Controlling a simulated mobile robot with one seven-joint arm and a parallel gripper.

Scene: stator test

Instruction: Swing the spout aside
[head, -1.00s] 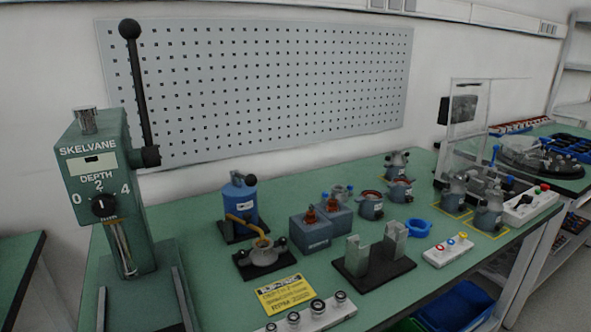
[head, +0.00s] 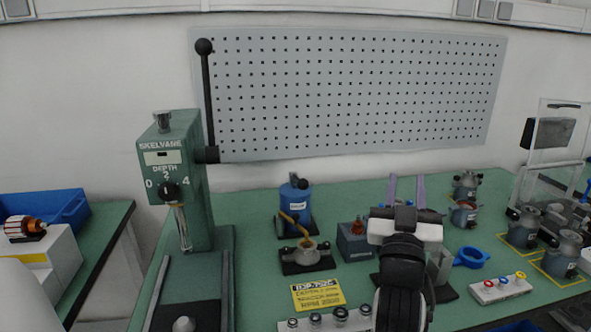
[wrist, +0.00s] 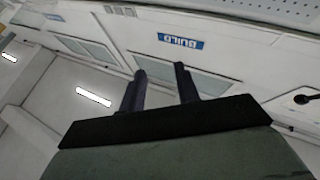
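A blue pot (head: 303,205) with a black knob and a white label stands on a dark base at the middle of the bench in the head view. A brass-coloured spout (head: 287,217) slopes down from it to the right. The spout's end is over a small grey round part (head: 307,252) in a black holder. My gripper (head: 406,189) is up and to the right of the pot, well apart from the spout. Its two fingers are apart with nothing between them, as the wrist view also shows (wrist: 162,82). The wrist view does not show the spout.
A green press (head: 175,152) with a tall black lever stands left of the pot. A grey-blue block (head: 354,246) lies between the pot and my arm. A yellow sign (head: 317,294) and a strip of round parts (head: 325,321) lie in front. Grey motor housings (head: 522,230) stand at right.

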